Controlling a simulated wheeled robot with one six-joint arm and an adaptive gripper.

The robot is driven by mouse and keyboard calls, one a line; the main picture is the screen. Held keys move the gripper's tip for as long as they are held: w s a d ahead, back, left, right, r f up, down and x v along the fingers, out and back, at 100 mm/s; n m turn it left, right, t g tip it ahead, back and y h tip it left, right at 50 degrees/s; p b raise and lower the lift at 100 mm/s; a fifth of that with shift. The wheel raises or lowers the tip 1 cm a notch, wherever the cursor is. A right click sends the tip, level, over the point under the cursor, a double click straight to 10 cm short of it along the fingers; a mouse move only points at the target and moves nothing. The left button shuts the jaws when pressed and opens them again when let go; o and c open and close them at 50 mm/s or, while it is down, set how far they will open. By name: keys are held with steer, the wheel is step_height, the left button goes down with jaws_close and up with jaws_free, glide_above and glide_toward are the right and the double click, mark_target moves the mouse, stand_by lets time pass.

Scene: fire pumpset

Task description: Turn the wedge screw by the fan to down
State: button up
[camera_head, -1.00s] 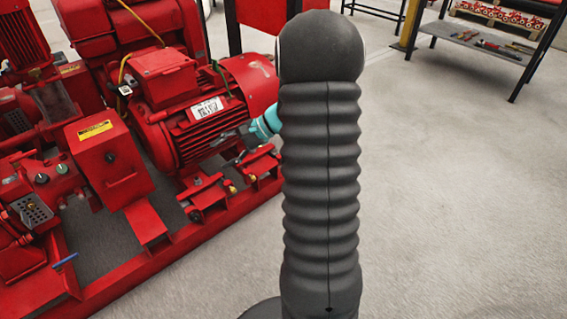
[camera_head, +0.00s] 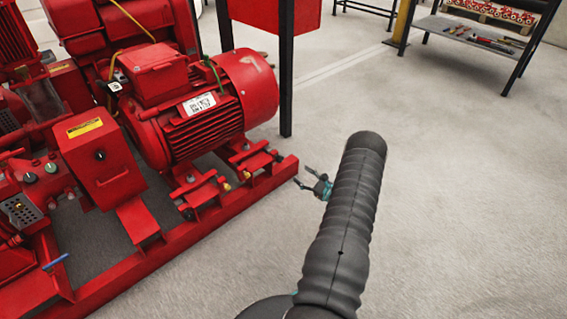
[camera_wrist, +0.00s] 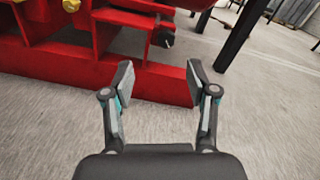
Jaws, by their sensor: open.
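The red motor (camera_head: 205,115) has its rounded fan cover (camera_head: 250,90) at its right end. Below it, red mounting brackets with small screws stand on the base frame; one small dark screw end (camera_head: 279,156) is near the frame's right end. In the wrist view a dark bolt-like end (camera_wrist: 163,38) shows on the red bracket, and a brass piece (camera_wrist: 70,5) is at upper left. I cannot tell for sure which is the wedge screw. My gripper (camera_head: 305,177) is open and empty, just right of the frame's end; its spread fingers also show in the wrist view (camera_wrist: 159,72).
The red base frame (camera_head: 185,245) runs along the left. A black post (camera_head: 286,90) stands behind the motor's fan end. A shelf with tools (camera_head: 470,35) is at the far upper right. The grey floor on the right is clear.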

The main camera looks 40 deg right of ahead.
mark_target(281, 159)
steer(key=shift+m+h, duration=0.3)
steer(key=w, duration=0.4)
steer(key=w+f, duration=0.1)
steer(key=w, duration=0.8)
steer(key=shift+a+f+b, duration=0.15)
steer(key=shift+b, duration=0.2)
jaws_close()
